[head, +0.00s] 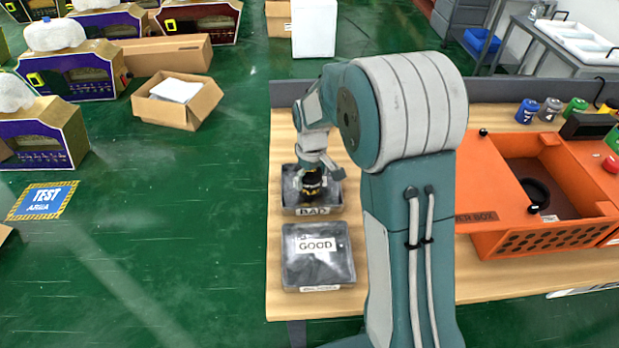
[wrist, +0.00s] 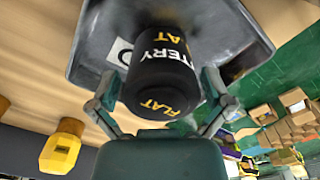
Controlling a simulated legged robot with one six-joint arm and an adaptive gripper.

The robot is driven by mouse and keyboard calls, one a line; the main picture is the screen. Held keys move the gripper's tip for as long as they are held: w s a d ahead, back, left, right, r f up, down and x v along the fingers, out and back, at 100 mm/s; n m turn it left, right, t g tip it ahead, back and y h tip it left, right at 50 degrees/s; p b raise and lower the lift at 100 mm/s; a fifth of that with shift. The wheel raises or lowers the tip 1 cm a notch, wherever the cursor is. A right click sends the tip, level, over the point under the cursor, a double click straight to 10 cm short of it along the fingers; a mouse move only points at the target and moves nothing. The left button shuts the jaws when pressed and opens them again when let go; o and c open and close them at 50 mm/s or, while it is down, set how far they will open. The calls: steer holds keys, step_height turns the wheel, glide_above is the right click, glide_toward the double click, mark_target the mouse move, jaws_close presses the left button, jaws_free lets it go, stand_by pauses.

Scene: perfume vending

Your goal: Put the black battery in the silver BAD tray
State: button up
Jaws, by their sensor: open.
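The black battery (head: 312,183), with yellow "FLAT" lettering, is at the silver BAD tray (head: 312,211) in the head view. In the wrist view the battery (wrist: 160,82) is between my two fingers, with the BAD tray (wrist: 88,45) behind it. My gripper (head: 316,172) is over the tray and open around the battery; it also shows in the wrist view (wrist: 161,100). The battery appears to stand inside the tray, though its contact with the tray floor is hidden.
The GOOD tray (head: 318,268) is just in front of the BAD tray on the wooden table (head: 284,300). An orange box (head: 545,240) stands to the right. Several coloured cylinders, including a blue one (head: 526,110), stand at the back right.

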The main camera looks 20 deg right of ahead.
step_height(320, 180, up, 11)
steer(key=shift+a+r, duration=0.15)
steer(key=shift+r, duration=0.05)
steer(key=shift+s+r, duration=0.1)
steer(key=shift+r, duration=0.45)
steer(key=s+r+m+t, duration=0.2)
steer(key=s+r, duration=0.1)
steer(key=s, duration=0.9)
steer(key=s+r+m+t, duration=0.3)
steer(key=s, duration=1)
steer(key=shift+r+t, duration=0.3)
steer(key=shift+r, duration=0.1)
